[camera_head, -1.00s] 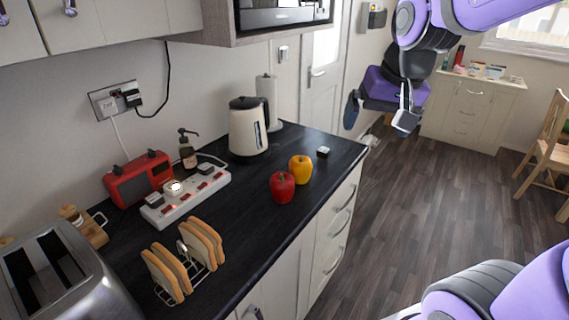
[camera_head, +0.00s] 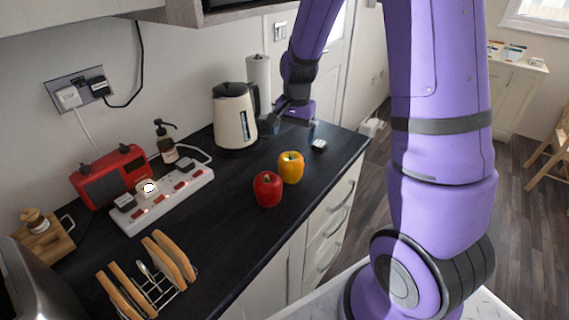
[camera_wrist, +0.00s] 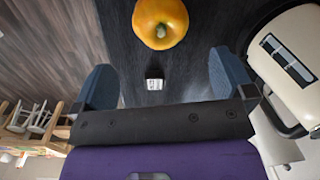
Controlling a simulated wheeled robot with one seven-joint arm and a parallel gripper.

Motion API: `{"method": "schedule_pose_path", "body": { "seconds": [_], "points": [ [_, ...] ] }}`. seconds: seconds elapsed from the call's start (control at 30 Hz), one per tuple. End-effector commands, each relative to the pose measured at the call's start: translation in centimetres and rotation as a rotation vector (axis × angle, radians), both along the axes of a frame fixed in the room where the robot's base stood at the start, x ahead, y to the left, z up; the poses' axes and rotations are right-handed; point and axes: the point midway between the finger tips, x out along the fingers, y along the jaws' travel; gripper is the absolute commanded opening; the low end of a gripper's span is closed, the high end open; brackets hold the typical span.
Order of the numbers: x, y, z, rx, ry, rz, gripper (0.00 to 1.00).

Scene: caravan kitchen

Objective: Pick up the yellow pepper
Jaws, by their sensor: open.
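The yellow pepper (camera_head: 291,167) stands on the dark worktop (camera_head: 226,232), just behind and to the right of a red pepper (camera_head: 267,189). In the wrist view the yellow pepper (camera_wrist: 160,22) is at the top, ahead of the fingers, with its stem facing the camera. My gripper (camera_wrist: 162,80) is open and empty, with its two blue fingers apart. In the head view my gripper (camera_head: 292,118) is above the far end of the worktop, behind the yellow pepper and apart from it. Its fingertips are small and partly hidden there.
A small black-and-white block (camera_head: 319,145) lies right of the yellow pepper; it also shows between the fingers in the wrist view. The kettle (camera_head: 236,115) and a paper roll (camera_head: 259,82) stand close by on the left. A power strip (camera_head: 163,200) and toast rack (camera_head: 152,284) are farther left.

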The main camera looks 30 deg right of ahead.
Motion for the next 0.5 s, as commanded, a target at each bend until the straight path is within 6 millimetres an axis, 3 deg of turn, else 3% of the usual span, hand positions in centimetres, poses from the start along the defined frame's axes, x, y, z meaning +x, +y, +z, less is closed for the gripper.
{"method": "schedule_pose_path", "body": {
  "seconds": [0.3, 0.5],
  "points": [
    [0.1, 0.1, -4.4, 0.001, 0.004, -0.003, 1.0],
    [0.2, 0.2, -5.6, 0.0, 0.001, -0.001, 1.0]
  ]
}}
